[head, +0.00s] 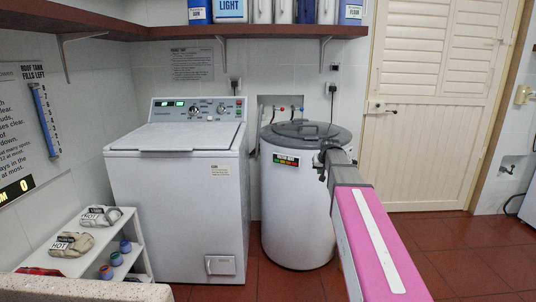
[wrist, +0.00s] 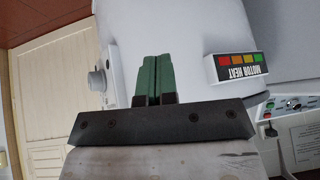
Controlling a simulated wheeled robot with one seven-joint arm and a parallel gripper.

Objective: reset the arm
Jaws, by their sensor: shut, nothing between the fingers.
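My gripper (wrist: 152,80) shows in the wrist view with its two green fingers pressed together and nothing between them. Its fingertips are in front of the white body of the spin drum (head: 290,215), beside the "MOTOR HEAT" label (wrist: 237,67); I cannot tell whether they touch it. In the head view my pink arm reaches in from the lower right to the drum's upper right side, and the fingers are hard to make out there. The drum has a grey round lid (head: 305,131), which looks closed.
A white top-loading washer (head: 180,200) with its lid down stands left of the drum. A low white rack (head: 110,245) with bundles and small jars is at the lower left. A shelf (head: 200,30) with containers hangs above. Red tiled floor (head: 475,245) is open before the cream door (head: 435,110).

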